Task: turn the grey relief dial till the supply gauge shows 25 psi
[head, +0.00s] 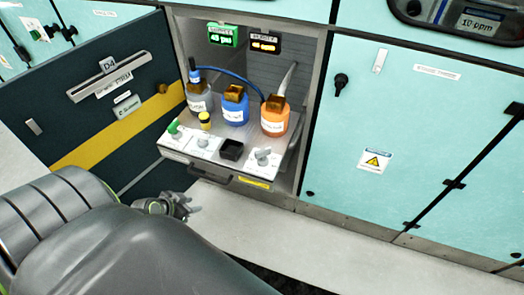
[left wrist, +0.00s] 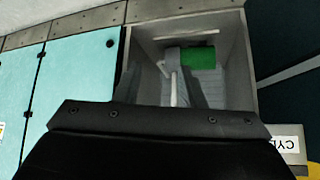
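The supply gauge (head: 222,36) is a green-lit display at the top of the open cabinet bay; its small digits look like 45 psi but are hard to read. Knobs sit on the front panel of the pull-out tray (head: 225,162): a green one (head: 174,129) at left, a pale grey one (head: 204,143) in the middle and a grey one (head: 263,156) at right. Their labels are too small to tell which is the relief dial. My left gripper (head: 188,208) is low in front of the tray, apart from the knobs; its finger opening is unclear. My right gripper is out of view.
Several bottles, among them a blue one (head: 235,108) and an orange one (head: 275,118), stand on the tray. An amber display (head: 264,43) is beside the gauge. A dark open door (head: 85,105) bounds the left; a closed teal door (head: 385,130) is at right.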

